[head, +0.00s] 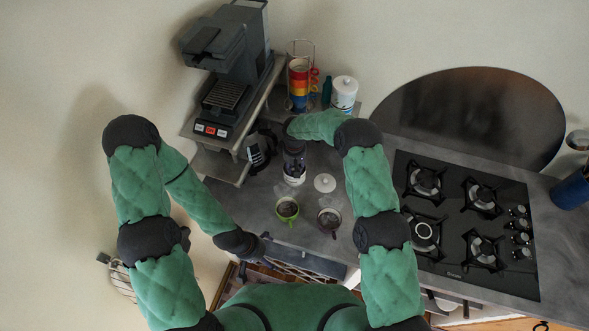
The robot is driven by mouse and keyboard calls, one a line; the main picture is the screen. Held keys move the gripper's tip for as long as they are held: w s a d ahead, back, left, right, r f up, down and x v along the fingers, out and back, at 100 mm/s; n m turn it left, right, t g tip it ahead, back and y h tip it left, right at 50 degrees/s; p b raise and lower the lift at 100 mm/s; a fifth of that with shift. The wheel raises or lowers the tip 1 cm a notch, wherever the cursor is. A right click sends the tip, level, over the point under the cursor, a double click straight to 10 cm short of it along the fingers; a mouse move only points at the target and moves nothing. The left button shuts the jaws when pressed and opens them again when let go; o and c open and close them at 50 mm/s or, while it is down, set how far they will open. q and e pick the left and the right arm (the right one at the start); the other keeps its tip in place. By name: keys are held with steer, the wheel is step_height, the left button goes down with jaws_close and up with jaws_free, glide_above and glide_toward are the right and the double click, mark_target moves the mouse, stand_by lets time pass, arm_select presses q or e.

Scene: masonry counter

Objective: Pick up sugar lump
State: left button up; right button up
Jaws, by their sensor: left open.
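No sugar lump can be made out. A small white bowl (294,180) stands on the counter, its inside mostly hidden by my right gripper (293,167). That gripper points down right at the bowl. Its fingers are too small and dark to tell whether they are open or shut, or whether they hold anything. A white round lid (325,183) with a knob lies on the counter just right of the bowl. My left gripper (266,251) is open, low at the counter's front edge, in front of the cups and away from the bowl.
A green cup (287,208) and a dark purple cup (329,219), both with dark drink, stand in front of the bowl. A coffee machine (228,65), coloured cup stack (299,80) and white canister (344,93) are behind. A gas hob (465,225) fills the right.

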steer(key=shift+f, duration=0.1)
steer(key=c, duration=0.5)
stand_by(0.3)
